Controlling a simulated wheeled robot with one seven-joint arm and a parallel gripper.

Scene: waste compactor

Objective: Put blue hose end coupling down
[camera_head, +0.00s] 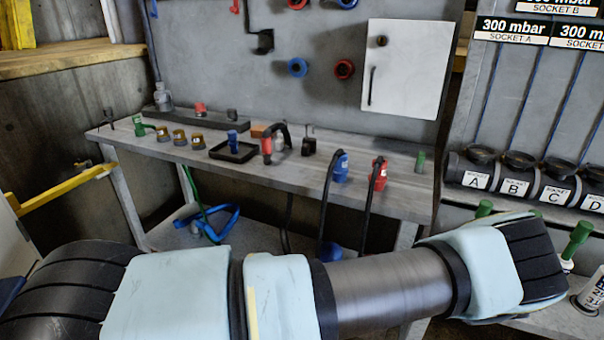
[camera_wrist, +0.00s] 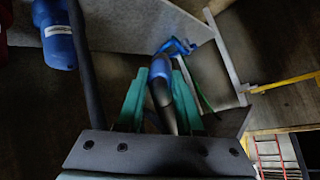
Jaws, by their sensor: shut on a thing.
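In the wrist view my gripper (camera_wrist: 160,74) has teal fingers shut around a blue hose end coupling (camera_wrist: 159,67) with a dark tapering body between them. The fingertips point past the table edge toward the floor area. A blue end (camera_head: 330,253) also shows below the table edge in the head view, partly hidden by my arm; I cannot tell whether it is the held one. My gripper is not visible in the head view. Another blue coupling (camera_head: 340,167) stands on the grey table (camera_head: 400,197) with a dark hose; a blue coupling also shows at upper left in the wrist view (camera_wrist: 58,45).
A red coupling (camera_head: 379,173) stands right of the blue one, hoses hanging over the front edge. A black tray (camera_head: 233,152) and small parts lie further left. A blue hose loop (camera_head: 215,224) lies below the table. Labelled sockets (camera_head: 515,187) are at right.

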